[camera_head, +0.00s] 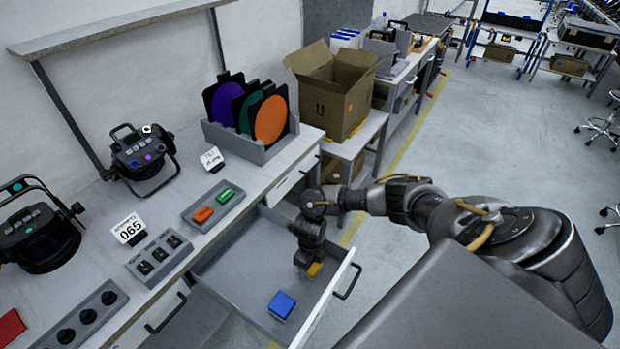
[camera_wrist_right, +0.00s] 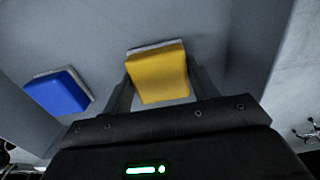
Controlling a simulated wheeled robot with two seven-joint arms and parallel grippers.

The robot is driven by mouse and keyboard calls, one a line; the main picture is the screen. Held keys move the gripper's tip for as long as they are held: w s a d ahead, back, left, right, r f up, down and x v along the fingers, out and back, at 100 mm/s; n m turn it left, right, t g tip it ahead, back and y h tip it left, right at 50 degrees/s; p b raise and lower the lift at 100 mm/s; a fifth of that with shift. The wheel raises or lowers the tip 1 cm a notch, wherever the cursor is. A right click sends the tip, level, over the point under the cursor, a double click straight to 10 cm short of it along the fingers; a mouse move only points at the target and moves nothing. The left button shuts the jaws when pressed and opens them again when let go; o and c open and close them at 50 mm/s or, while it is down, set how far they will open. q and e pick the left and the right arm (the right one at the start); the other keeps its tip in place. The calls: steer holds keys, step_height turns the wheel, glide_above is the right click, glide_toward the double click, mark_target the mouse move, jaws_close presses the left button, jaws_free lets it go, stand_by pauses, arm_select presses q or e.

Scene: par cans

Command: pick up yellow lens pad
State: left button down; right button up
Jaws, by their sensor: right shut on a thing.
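The yellow lens pad (camera_head: 314,269) is between the fingers of my right gripper (camera_head: 307,264), inside the open drawer. In the right wrist view the yellow pad (camera_wrist_right: 158,74) sits between the two fingers, its pale edge facing away from the gripper. My right gripper (camera_wrist_right: 160,90) is shut on it. I cannot tell whether the pad still touches the drawer floor. A blue pad (camera_head: 282,305) lies on the drawer floor nearer the camera; it also shows at the left in the right wrist view (camera_wrist_right: 58,92). My left gripper is not in view.
The open drawer (camera_head: 240,262) has raised walls around the gripper. Above it, the bench holds a tray (camera_head: 213,205) with orange and green pieces, a rack of coloured discs (camera_head: 250,142), and black lamps (camera_head: 142,155). A cardboard box (camera_head: 332,90) stands beyond.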

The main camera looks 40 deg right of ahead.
steer(key=shift+w+r, duration=0.1)
steer(key=shift+r, duration=0.3)
steer(key=s+a+r+p, duration=0.2)
steer(key=s+a+r, duration=0.6)
steer(key=a+r, duration=0.3)
steer(key=shift+a+r+p, duration=0.25)
steer(key=shift+r+p, duration=0.1)
steer(key=shift+r, duration=0.05)
steer(key=shift+s, duration=0.1)
